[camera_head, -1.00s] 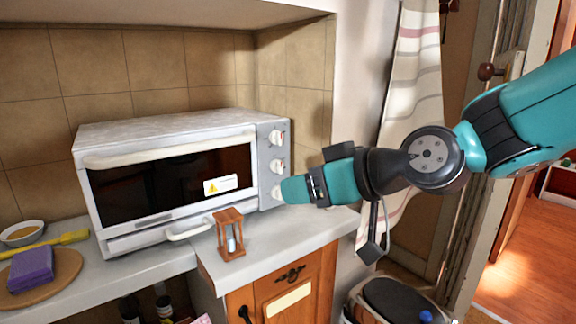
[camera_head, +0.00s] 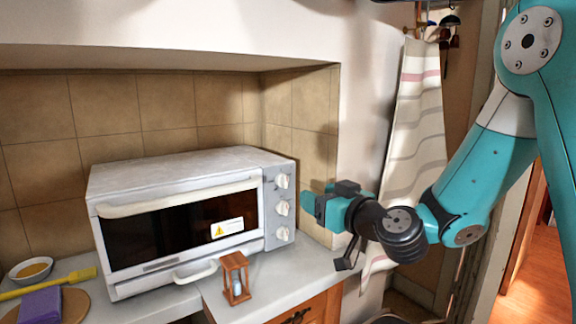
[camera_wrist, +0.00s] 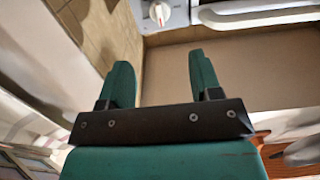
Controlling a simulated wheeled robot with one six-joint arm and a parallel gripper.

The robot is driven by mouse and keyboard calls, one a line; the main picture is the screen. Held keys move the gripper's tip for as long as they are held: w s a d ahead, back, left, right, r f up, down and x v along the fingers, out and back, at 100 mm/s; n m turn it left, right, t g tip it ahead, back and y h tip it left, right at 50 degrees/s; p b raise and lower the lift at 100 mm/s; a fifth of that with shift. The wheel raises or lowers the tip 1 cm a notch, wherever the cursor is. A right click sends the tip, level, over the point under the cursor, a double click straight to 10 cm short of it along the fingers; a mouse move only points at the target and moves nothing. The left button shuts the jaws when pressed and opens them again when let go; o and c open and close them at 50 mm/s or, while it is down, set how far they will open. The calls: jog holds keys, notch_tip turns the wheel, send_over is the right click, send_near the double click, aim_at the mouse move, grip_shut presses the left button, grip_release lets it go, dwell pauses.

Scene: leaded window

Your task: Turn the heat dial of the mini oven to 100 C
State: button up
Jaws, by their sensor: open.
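The white mini oven (camera_head: 180,168) stands on the counter, its door shut. Its right front panel carries three white dials in a column: top (camera_head: 282,181), middle (camera_head: 282,207) and bottom (camera_head: 282,233). Their markings are too small to read, so I cannot tell which is the heat dial. My gripper (camera_head: 308,203) is just right of the panel, about level with the middle dial. In the wrist view my gripper (camera_wrist: 160,66) is open and empty, its fingers apart. One white dial (camera_wrist: 160,12) with a red mark shows beyond the fingertips, partly cut off, not touched.
A bowl (camera_head: 31,269), a yellow utensil (camera_head: 50,283) and a purple sponge (camera_head: 40,306) lie at left.

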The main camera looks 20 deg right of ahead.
aim_at(287, 181)
jog(key=p+x, duration=0.3)
jog(key=x, duration=0.2)
jog(key=p+x, duration=0.4)
jog(key=x, duration=0.1)
jog(key=shift+r, duration=0.2)
jog(key=shift+w+a+f+p, duration=0.1)
jog(key=shift+w+a+p, duration=0.05)
jog(key=shift+w, duration=0.2)
jog(key=shift+w+a+f+p, duration=0.1)
jog(key=shift+w+f+p, duration=0.05)
jog(key=shift+w, duration=0.2)
jog(key=shift+c, duration=0.2)
jog(key=c, duration=0.9)
jog(key=shift+o, duration=0.2)
